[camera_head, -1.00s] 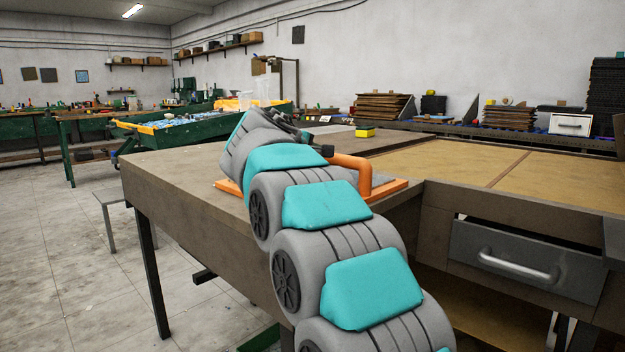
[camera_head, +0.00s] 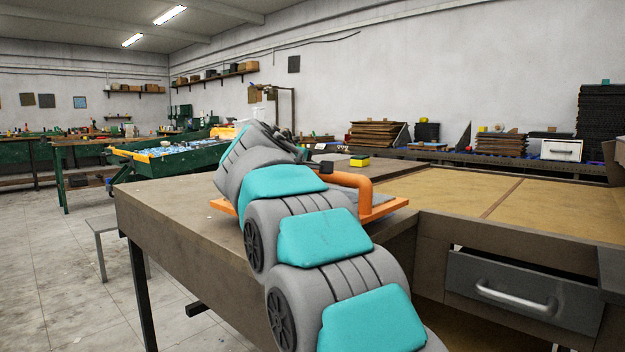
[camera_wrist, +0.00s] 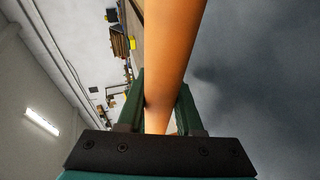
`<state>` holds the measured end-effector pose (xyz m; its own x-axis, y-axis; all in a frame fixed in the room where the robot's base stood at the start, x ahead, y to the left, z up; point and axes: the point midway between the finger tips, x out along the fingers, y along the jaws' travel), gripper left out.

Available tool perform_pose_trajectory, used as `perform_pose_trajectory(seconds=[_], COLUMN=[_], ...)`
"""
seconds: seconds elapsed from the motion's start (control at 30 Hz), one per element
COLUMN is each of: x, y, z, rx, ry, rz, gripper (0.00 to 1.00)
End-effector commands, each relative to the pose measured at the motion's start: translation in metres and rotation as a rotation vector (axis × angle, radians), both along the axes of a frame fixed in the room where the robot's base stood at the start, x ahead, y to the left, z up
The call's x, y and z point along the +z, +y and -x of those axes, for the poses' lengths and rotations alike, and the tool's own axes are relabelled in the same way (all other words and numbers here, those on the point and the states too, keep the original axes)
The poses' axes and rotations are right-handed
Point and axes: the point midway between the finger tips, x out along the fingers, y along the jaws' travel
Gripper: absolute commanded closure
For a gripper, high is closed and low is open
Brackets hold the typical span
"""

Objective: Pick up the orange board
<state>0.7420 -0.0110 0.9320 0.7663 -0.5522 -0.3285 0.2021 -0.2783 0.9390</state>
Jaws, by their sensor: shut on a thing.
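A smooth grey surface (camera_wrist: 255,75) fills the right of that view. In the head view my gripper's fingers are hidden behind the arm.
A yellow box (camera_head: 359,162) lies on the bench behind the board. A grey drawer (camera_head: 525,290) with a metal handle sits partly open at the front right. Tan panels (camera_head: 450,188) cover the bench's right side. Open floor (camera_head: 50,270) lies at left.

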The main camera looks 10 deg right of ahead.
Motion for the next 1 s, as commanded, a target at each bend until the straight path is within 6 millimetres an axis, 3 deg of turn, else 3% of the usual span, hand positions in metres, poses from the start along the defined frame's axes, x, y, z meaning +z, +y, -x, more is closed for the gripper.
perform_pose_trajectory(seconds=[0.27, 0.7, 1.0], x=[0.007, 0.014, 0.017], y=[-0.008, -0.025, -0.034], z=[0.03, 0.097, 0.128], rx=[0.002, -0.001, 0.0], ry=[-0.008, -0.008, -0.008], rz=[0.004, 0.003, 0.002], gripper=[1.0, 1.0, 1.0])
